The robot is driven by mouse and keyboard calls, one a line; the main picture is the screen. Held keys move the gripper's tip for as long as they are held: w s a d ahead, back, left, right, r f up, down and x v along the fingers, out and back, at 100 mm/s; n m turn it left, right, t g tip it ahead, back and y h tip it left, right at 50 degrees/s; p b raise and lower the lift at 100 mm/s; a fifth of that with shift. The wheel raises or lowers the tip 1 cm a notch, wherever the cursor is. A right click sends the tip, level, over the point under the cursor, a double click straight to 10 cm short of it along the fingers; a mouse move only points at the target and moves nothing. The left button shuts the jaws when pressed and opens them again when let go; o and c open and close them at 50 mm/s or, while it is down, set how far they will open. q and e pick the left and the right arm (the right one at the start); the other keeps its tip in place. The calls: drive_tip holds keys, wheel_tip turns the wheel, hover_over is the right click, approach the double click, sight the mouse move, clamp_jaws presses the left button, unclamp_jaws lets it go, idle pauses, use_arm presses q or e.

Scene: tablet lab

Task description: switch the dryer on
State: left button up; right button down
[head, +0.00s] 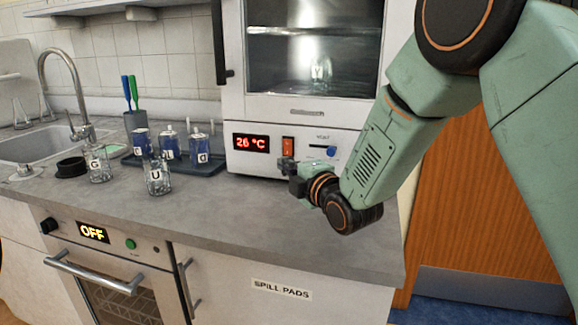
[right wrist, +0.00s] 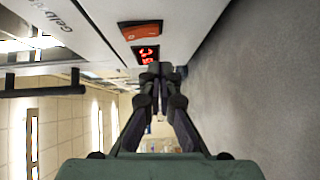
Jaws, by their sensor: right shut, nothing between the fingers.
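A white cabinet with a glass door (head: 306,107) stands on the counter. Its front panel carries a red "26 °C" display (head: 251,143), an orange-red rocker switch (head: 288,146) and a blue slider (head: 331,151). My right gripper (head: 290,172) is shut and empty, just in front of and below the rocker, apparently apart from it. In the right wrist view the rocker (right wrist: 141,30) and display (right wrist: 146,54) lie beyond the closed fingertips (right wrist: 158,72), and part of a "GelD..." label (right wrist: 45,25) shows. My left gripper is out of view.
Below the counter (head: 215,205), an oven with an "OFF" display (head: 92,232) has a green button (head: 130,244). Labelled glass vessels (head: 158,180) and a dark tray (head: 206,168) with blue-filled bottles stand left of the cabinet. A sink (head: 40,145) is far left.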

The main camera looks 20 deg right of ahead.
drive_tip(key=shift+s+f, duration=0.1)
drive_tip(key=shift+f, duration=0.05)
drive_tip(key=v, duration=0.5)
drive_tip(key=f+p+v, duration=0.1)
drive_tip(key=v, duration=0.2)
drive_tip(key=shift+s, duration=0.3)
drive_tip(key=shift+s+d+f, duration=0.1)
drive_tip(key=shift+s+d, duration=0.1)
drive_tip(key=shift+s, duration=0.35)
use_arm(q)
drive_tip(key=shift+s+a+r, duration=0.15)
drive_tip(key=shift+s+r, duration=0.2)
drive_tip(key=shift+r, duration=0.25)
use_arm(e)
drive_tip(key=shift+s+a, duration=0.1)
drive_tip(key=shift+s, duration=0.15)
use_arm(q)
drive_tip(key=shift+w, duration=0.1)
use_arm(e)
drive_tip(key=shift+w, duration=0.1)
